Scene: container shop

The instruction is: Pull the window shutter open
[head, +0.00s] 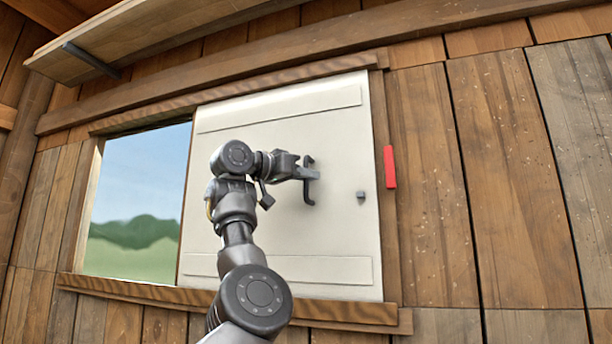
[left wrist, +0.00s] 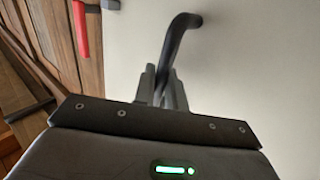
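The window shutter (head: 325,125) is a flat cream panel covering the right part of the window opening. It also fills much of the left wrist view (left wrist: 255,70). Its dark bent handle (head: 310,182) sticks out near the panel's middle; in the left wrist view the handle (left wrist: 178,38) runs down to the fingers. My left gripper (head: 300,172) is at the handle, its fingers (left wrist: 160,85) close together around the bar. The exact contact is partly hidden by the gripper body. My right gripper is in neither view.
The left part of the window (head: 137,205) is uncovered, showing sky and green hills. A small grey knob (head: 361,196) sits on the panel's right. A red block (head: 390,167) is on the frame's right side. A wooden shelf (head: 150,40) juts out above.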

